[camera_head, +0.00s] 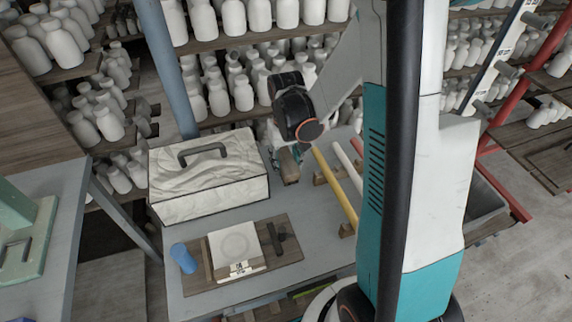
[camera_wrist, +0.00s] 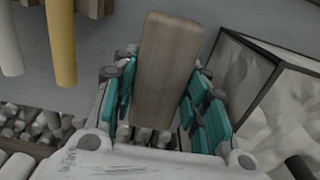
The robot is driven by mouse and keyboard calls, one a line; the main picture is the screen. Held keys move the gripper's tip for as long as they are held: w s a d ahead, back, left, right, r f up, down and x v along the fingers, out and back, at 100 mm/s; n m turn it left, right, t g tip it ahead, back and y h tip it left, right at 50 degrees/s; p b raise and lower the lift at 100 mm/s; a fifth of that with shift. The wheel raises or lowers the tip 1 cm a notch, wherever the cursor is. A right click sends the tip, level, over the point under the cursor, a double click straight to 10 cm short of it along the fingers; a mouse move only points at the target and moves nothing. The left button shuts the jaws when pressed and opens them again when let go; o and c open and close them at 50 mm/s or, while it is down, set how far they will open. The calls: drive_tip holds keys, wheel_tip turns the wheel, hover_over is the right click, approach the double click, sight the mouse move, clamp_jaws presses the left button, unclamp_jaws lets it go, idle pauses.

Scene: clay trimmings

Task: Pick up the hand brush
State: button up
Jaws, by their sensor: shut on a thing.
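The hand brush shows its wooden body (camera_wrist: 166,70) between the teal fingers of my gripper (camera_wrist: 160,92) in the wrist view, one finger on each side. My gripper is shut on it. In the head view my gripper (camera_head: 284,150) is over the back of the grey table, right of the patterned box, and the wooden brush (camera_head: 290,170) shows below it. The brush's bristles are not clearly visible. I cannot tell whether it is clear of the table top.
A patterned box with a handle (camera_head: 207,178) stands close left of my gripper. Yellow (camera_head: 335,187) and white (camera_head: 348,168) rods lie to the right. A wooden board (camera_head: 285,248) with a white sheet and a blue cup (camera_head: 183,258) is in front. Bottle shelves stand behind.

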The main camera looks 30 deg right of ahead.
sight(286, 159)
wheel_tip(286, 159, up, 16)
drive_tip(key=p, duration=0.5)
drive_tip(key=shift+r, duration=0.25)
